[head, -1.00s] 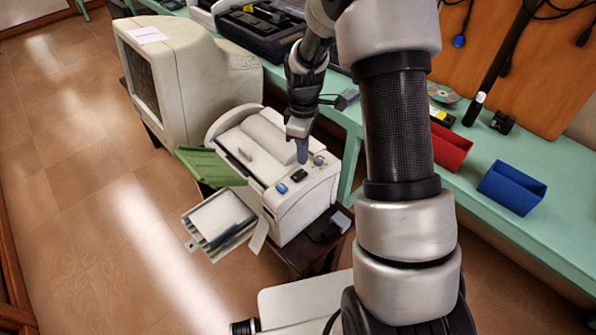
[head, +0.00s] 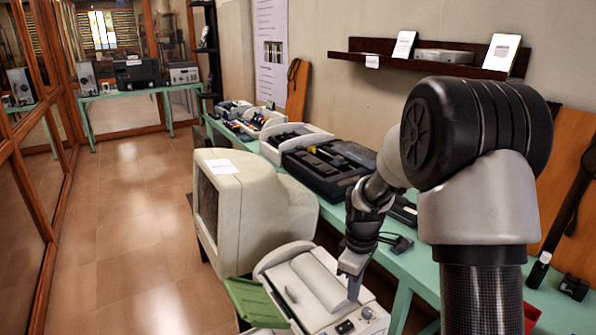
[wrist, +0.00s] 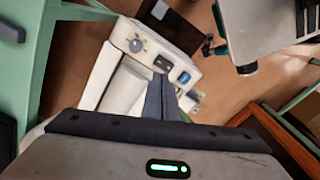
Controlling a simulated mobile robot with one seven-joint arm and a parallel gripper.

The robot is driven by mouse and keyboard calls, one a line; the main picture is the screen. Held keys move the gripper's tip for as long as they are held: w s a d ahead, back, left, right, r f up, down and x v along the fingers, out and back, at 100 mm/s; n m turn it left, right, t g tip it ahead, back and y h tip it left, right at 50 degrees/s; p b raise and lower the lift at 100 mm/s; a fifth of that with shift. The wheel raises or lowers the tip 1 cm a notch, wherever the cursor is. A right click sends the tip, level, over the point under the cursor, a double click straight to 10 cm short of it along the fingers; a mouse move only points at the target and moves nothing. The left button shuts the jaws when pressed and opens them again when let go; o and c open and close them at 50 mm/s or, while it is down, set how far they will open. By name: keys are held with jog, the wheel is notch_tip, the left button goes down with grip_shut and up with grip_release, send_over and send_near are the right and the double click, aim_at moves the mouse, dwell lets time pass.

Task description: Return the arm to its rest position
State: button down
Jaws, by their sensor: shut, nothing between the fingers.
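My gripper (head: 354,284) hangs from my arm above the front right part of a white printer (head: 318,290) in the head view. Its fingers are shut with nothing between them and point down. In the wrist view the closed dark fingers (wrist: 162,98) show over the printer's control panel (wrist: 166,58), which has a grey knob, a black switch and a blue button. Whether the fingertips touch the printer cannot be told. My arm's large links fill the right of the head view.
A beige CRT monitor (head: 246,208) stands behind the printer. A green flap (head: 255,303) sticks out at the printer's left. The green table (head: 412,262) with a black case (head: 330,167) runs along the right wall. A shelf (head: 440,66) hangs above. The floor at left is clear.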

jog(key=s+r+m+t+p, duration=0.1)
jog(key=s+r+m, duration=0.15)
jog(key=r, duration=0.85)
jog(key=s+r+m+t+p, duration=0.2)
jog(key=s+r+m, duration=0.2)
jog(key=s+r, duration=0.4)
jog(key=s+a+r+m+t+p, duration=0.1)
jog(key=s+r+m, duration=0.3)
jog(key=s+r, duration=0.5)
jog(key=s+t, duration=0.1)
jog(key=s, duration=0.2)
jog(key=shift+s+a+p, duration=0.25)
jog(key=shift+s+p, duration=0.15)
jog(key=shift+f+m, duration=0.1)
jog(key=shift+m, duration=0.15)
